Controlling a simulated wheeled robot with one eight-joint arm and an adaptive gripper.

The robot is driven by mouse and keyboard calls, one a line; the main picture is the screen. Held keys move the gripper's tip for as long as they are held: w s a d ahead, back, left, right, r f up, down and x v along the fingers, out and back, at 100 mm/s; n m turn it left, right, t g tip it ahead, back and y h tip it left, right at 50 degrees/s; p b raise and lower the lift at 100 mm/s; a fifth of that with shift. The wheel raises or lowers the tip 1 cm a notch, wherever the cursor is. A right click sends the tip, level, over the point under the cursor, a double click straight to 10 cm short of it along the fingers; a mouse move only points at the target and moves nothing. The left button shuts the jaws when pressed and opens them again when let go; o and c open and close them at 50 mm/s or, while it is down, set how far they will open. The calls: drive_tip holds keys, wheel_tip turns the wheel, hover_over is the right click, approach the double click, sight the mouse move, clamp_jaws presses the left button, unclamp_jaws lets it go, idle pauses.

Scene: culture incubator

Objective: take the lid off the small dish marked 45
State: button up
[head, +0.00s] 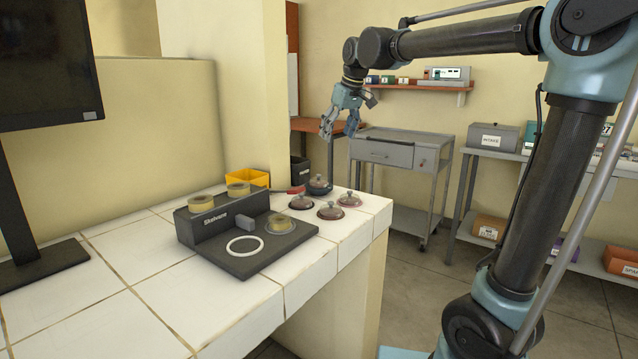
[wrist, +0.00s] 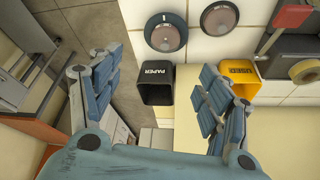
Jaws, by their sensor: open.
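Several small lidded dishes with knobs stand near the counter's far right corner. One is dark blue-grey (head: 320,185). The others are reddish brown: a left one (head: 301,202), a front one (head: 330,211) and a right one (head: 348,200). I cannot read the number 45 on any of them. My gripper (head: 339,129) is open and empty, in the air above and beyond the dishes. Its spread fingers (wrist: 158,68) also show in the wrist view.
A black device (head: 206,227) with tan rolls and a white ring (head: 244,246) stands left of the dishes. A grey cart (head: 390,150) stands beyond. The counter's front is clear.

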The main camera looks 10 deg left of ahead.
drive_tip(key=a, duration=0.2)
hover_over(320, 175)
drive_tip(key=d, duration=0.2)
drive_tip(key=f, duration=0.7)
drive_tip(key=s+f, duration=0.1)
drive_tip(key=f, duration=0.2)
drive_tip(key=shift+a+f, duration=0.2)
drive_tip(key=shift+f, duration=0.2)
drive_tip(key=shift+x, duration=2.6)
drive_tip(key=shift+a, duration=0.15)
drive_tip(key=c, duration=0.7)
